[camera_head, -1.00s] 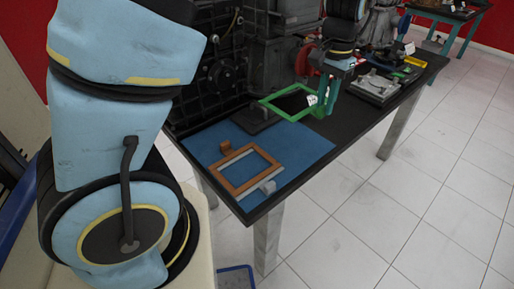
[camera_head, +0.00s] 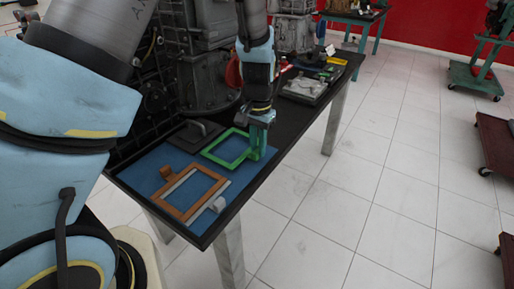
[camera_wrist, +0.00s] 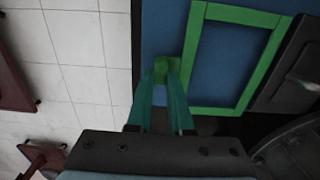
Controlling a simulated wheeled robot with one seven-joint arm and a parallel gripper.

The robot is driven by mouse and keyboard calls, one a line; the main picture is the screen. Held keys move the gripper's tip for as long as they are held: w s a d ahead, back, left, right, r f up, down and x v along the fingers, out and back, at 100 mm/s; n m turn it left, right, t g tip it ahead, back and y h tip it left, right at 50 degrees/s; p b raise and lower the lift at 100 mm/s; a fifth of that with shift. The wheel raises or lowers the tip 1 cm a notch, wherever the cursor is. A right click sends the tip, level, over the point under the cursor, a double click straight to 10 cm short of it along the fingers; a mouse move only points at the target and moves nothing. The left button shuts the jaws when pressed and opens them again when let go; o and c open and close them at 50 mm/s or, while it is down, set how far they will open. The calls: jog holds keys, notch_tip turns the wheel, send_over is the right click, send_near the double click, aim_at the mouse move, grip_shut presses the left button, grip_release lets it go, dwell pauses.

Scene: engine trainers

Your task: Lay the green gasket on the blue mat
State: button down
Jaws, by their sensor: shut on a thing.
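The green gasket (camera_head: 228,158) is a flat rectangular frame over the far part of the blue mat (camera_head: 152,172). In the wrist view the gasket (camera_wrist: 188,62) shows with the blue mat (camera_wrist: 222,62) through its opening and beside it. My gripper (camera_head: 258,150) is shut on a green tab at the gasket's near right side. In the wrist view my gripper (camera_wrist: 165,78) points down at that tab. The gasket looks level and very low; I cannot tell whether it touches the mat.
Engine parts (camera_head: 208,60) rise behind.

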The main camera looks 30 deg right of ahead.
jog(key=shift+f, duration=0.5)
jog(key=shift+f, duration=0.2)
jog(key=c, duration=0.8)
grip_release()
notch_tip(320, 180, up, 12)
jog(key=b, duration=0.2)
jog(key=w+a+n, duration=0.2)
jog(key=w+a, duration=0.1)
jog(key=a, duration=0.5)
jog(key=w+a+n, duration=0.3)
jog(key=a, duration=0.5)
jog(key=s+a+n, duration=0.1)
jog(key=a+n, duration=0.1)
jog(key=a, duration=0.4)
jog(key=s+a+n+t, duration=0.1)
jog(key=a+n, duration=0.1)
jog(key=a, duration=0.4)
jog(key=s+a+n, duration=0.2)
jog(key=a, duration=0.4)
jog(key=shift+a+t, duration=0.2)
jog(key=shift+t, duration=0.1)
